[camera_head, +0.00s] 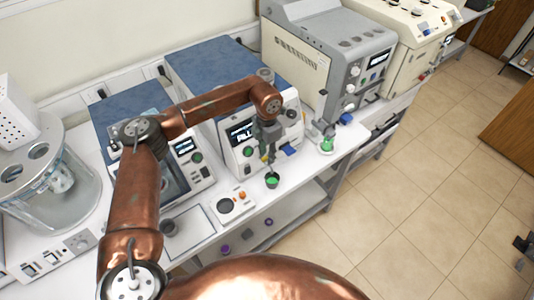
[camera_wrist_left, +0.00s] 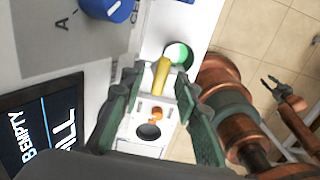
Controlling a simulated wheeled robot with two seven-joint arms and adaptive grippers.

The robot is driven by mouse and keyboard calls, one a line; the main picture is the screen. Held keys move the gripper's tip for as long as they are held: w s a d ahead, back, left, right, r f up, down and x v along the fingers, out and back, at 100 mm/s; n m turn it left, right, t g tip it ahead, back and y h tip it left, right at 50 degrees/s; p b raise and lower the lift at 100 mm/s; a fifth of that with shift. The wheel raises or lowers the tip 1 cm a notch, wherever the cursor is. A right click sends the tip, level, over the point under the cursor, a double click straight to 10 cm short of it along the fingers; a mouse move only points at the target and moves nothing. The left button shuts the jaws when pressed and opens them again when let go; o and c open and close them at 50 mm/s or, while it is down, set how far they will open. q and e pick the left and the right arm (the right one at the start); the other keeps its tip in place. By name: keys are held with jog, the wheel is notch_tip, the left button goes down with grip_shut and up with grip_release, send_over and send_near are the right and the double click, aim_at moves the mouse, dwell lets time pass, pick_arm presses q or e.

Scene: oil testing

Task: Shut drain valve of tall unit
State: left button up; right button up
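The tall unit (camera_head: 235,145) is the blue-topped box with a lit display in the middle of the bench. My left gripper (camera_head: 266,150) hangs down at its front. In the left wrist view, a yellow piece (camera_wrist_left: 162,76), seemingly the drain valve's lever or spout, shows between the spread fingers of my left gripper (camera_wrist_left: 158,84). I cannot tell whether a finger touches it or how the valve is set. A cup with green inside (camera_head: 272,181) stands below; it also shows in the wrist view (camera_wrist_left: 178,53). My right gripper (camera_wrist_left: 272,88) is open and far off.
A blue knob (camera_wrist_left: 108,8) and a display (camera_wrist_left: 40,130) are close to the left gripper. A small control box (camera_head: 233,206) stands at the bench's front edge. A grey instrument (camera_head: 335,60) is to the right, with a green-based flask (camera_head: 326,145) before it.

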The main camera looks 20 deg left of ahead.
pick_arm(q)
jog(key=shift+r, duration=0.15)
notch_tip(320, 180, up, 12)
dwell(0.5)
dwell(0.4)
